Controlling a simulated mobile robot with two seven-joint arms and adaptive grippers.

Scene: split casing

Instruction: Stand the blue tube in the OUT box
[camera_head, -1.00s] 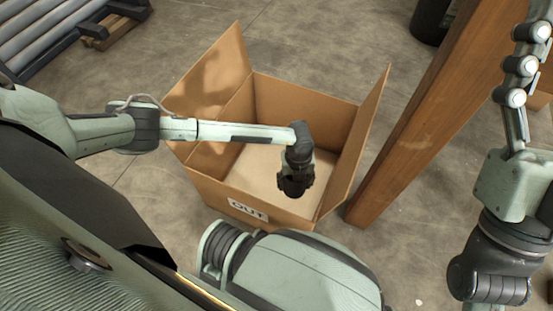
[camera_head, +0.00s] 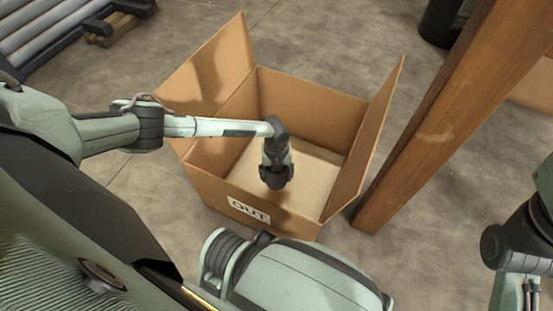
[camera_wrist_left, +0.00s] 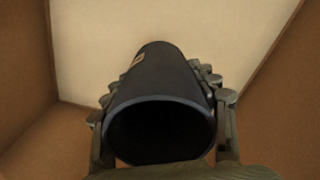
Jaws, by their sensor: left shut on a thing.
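The OUT box (camera_head: 315,100) is an open brown cardboard box on the floor, with flaps spread and a white OUT label on its near side. My left gripper (camera_head: 276,182) points down inside the box opening, near the near wall. In the left wrist view it is shut on the blue tube (camera_wrist_left: 160,95), which looks very dark, with its open end towards the camera. The tube's far end points at the pale box floor; I cannot tell whether it touches. In the head view the tube cannot be made out beneath the gripper.
A wooden post (camera_head: 440,130) stands close to the box's right side. A dark round container (camera_head: 440,20) is at the top right, and grey pipes on a rack (camera_head: 60,35) at the top left. Bare concrete floor lies behind the box.

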